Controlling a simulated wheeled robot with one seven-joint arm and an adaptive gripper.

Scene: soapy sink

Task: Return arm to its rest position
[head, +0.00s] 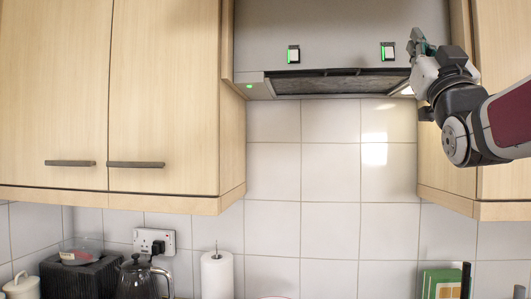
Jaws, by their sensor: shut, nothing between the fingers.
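My gripper (418,46) is at the upper right of the head view, at the end of my raised arm. Its fingers are shut with nothing seen between them. In the picture it is just right of the right green-edged switch (388,51) on the front of the range hood (340,35). I cannot tell from this view whether it touches the hood.
Wooden wall cupboards flank the hood, left (160,90) and right (504,45); my arm is in front of the right one. Below are a paper roll (217,275), a dark glass jug (133,282), a dark box (85,278) and a green item (441,284).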

